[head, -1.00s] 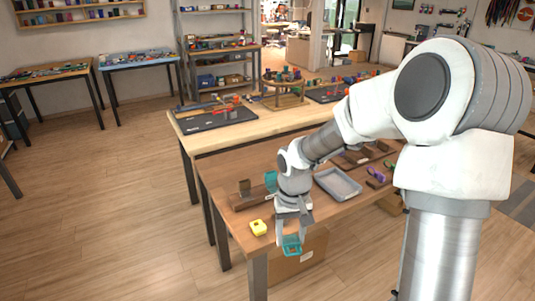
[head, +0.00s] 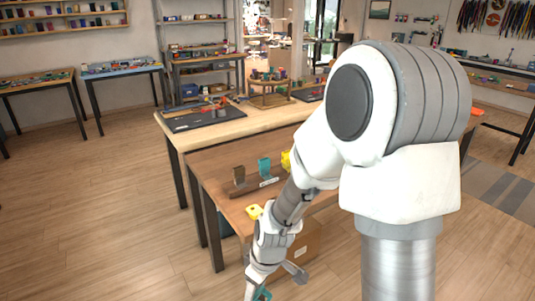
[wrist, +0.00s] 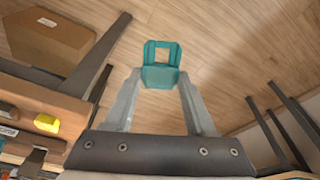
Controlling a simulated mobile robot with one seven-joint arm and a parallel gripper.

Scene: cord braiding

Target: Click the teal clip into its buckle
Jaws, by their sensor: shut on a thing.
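My gripper (wrist: 160,76) is shut on the teal clip (wrist: 161,54), which has an open rectangular frame pointing away from the fingers. In the head view the teal clip (head: 262,293) is at the bottom edge and mostly cut off. The arm hangs low in front of the table's near end, with the clip over the floor. A teal upright piece (head: 264,167), seemingly the buckle, stands on a dark wooden base (head: 246,188) on the table. The clip is well apart from it.
A yellow block (head: 254,212) lies near the table's front corner and shows in the wrist view (wrist: 46,123). Another yellow piece (head: 286,159) stands beside the arm. A brown upright piece (head: 239,175) shares the wooden base. A cardboard box (wrist: 48,33) stands under the table (head: 212,155).

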